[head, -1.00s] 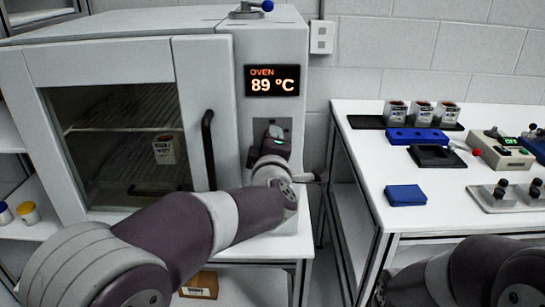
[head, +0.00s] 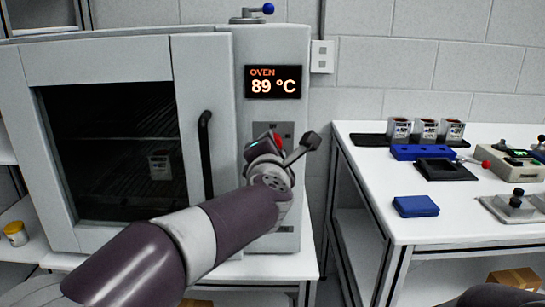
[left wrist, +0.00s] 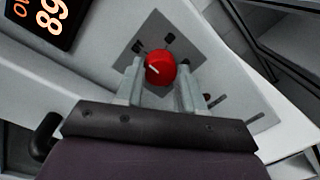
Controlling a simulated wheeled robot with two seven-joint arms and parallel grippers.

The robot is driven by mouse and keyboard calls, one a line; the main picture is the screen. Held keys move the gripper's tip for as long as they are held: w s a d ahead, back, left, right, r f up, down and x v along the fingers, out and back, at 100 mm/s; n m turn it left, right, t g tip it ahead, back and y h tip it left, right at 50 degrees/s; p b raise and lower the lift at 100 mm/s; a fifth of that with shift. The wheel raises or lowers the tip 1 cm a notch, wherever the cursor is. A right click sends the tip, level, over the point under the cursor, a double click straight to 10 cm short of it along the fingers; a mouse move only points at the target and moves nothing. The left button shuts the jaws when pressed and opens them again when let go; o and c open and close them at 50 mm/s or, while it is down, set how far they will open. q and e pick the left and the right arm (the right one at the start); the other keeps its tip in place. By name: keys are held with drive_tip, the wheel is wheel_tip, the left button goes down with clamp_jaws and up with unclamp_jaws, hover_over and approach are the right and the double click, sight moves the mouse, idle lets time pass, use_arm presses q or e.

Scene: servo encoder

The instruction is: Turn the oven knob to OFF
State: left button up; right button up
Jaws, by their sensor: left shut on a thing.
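The oven (head: 105,60) has a grey front panel with a display (head: 273,82) reading 89 °C. The red oven knob (left wrist: 160,68) sits on a dark grey plate (left wrist: 190,48), with a white pointer line slanting up-left in the left wrist view. A bit of the red knob (head: 278,140) shows in the head view. My left gripper (left wrist: 158,80) is shut on the knob, one finger on each side. In the head view the gripper (head: 268,142) is at the panel below the display, its wrist hiding most of the plate. My right gripper is out of view.
The oven door has a black handle (head: 205,150) close left of my left wrist. The oven window (head: 110,190) is dark, with a cup (head: 160,167) inside. A white table (head: 370,205) at right holds cups, a blue pad (head: 415,206) and control boxes.

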use_arm(q)
drive_tip(key=shift+n, duration=0.4)
drive_tip(key=o, duration=1)
drive_tip(key=shift+o, duration=0.2)
drive_tip(key=s, duration=1.2)
drive_tip(key=shift+s+a+r, duration=0.2)
drive_tip(key=shift+s+a, duration=0.05)
drive_tip(key=shift+s, duration=0.05)
